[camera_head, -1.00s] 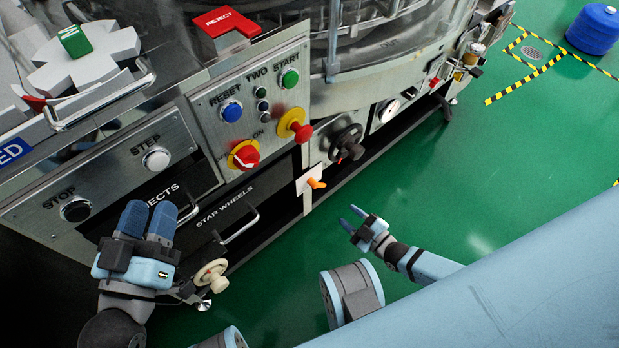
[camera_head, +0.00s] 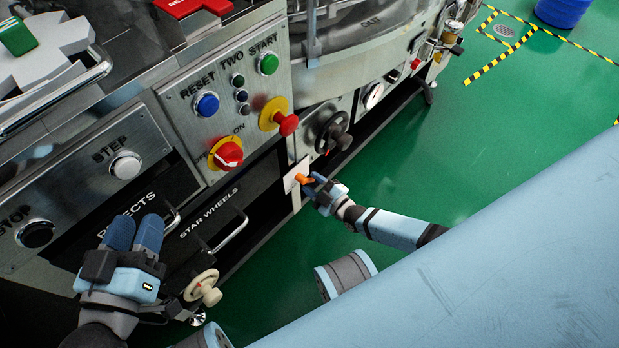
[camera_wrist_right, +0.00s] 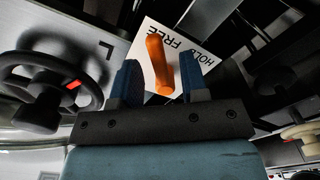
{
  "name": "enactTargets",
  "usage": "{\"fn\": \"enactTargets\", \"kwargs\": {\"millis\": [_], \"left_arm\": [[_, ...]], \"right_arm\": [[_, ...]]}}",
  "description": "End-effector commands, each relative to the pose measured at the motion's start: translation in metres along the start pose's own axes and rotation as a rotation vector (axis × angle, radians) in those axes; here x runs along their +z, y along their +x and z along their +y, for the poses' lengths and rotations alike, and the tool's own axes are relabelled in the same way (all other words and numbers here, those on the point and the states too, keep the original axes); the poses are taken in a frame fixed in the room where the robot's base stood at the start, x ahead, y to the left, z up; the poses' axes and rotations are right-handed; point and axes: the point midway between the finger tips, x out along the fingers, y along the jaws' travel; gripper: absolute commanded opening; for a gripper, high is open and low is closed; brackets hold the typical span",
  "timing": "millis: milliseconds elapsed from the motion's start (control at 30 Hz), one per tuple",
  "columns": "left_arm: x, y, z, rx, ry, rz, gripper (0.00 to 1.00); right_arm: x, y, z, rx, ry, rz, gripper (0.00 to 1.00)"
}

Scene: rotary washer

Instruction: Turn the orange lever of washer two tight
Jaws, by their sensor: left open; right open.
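The orange lever (camera_head: 303,179) sticks out from a white plate (camera_head: 293,174) low on the machine's front, below the panel marked TWO. My right gripper (camera_head: 314,182) is at the lever, with its fingers open. In the right wrist view the lever (camera_wrist_right: 159,64) stands between the two blue fingers of the right gripper (camera_wrist_right: 158,82), tilted, with a gap visible on the right. The plate (camera_wrist_right: 183,62) there reads FREE and HOLD. Whether a finger touches the lever, I cannot tell. My left gripper (camera_head: 134,234) is open and empty in front of the REJECTS drawer.
A black handwheel (camera_head: 331,132) is just above the lever; it also shows in the right wrist view (camera_wrist_right: 38,105). The panel has a red stop button (camera_head: 286,123) and a red switch (camera_head: 228,155). A cream handwheel (camera_head: 203,288) is near my left gripper. Green floor (camera_head: 430,180) lies open to the right.

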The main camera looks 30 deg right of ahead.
Motion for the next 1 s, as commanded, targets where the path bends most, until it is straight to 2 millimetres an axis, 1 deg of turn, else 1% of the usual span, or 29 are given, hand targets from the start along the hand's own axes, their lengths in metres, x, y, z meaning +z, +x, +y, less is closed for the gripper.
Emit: {"fn": "enactTargets", "kwargs": {"millis": [33, 200, 467, 567, 600, 633, 667, 1000], "left_arm": [[0.0042, 0.0002, -0.0008, 0.001, 0.000, -0.009, 0.43], [0.0078, 0.0004, -0.0011, 0.003, 0.000, -0.025, 0.43], [0.0080, 0.0003, -0.0010, 0.003, 0.000, -0.029, 0.43], [0.0082, 0.0003, -0.0010, 0.003, 0.000, -0.029, 0.43], [0.0083, 0.0003, -0.0010, 0.003, 0.000, -0.029, 0.43], [0.0083, 0.0003, -0.0010, 0.003, 0.000, -0.029, 0.43], [0.0083, 0.0003, -0.0010, 0.003, 0.000, -0.029, 0.43], [0.0083, 0.0003, -0.0009, 0.003, -0.001, -0.028, 0.43]], "right_arm": [[0.0010, 0.0062, -0.0008, 0.001, 0.000, 0.001, 0.40], [0.0002, 0.0150, -0.0006, -0.001, 0.000, 0.000, 0.40], [-0.0003, 0.0160, -0.0001, -0.001, 0.001, 0.000, 0.40], [-0.0003, 0.0158, -0.0001, -0.001, 0.001, 0.000, 0.20], [-0.0003, 0.0158, -0.0001, -0.001, 0.001, 0.000, 0.11], [-0.0003, 0.0158, -0.0001, -0.001, 0.001, 0.000, 0.04], [-0.0003, 0.0158, 0.0000, 0.000, 0.001, 0.000, 0.00], [-0.0002, 0.0156, -0.0012, 0.000, 0.030, -0.001, 0.00]]}}
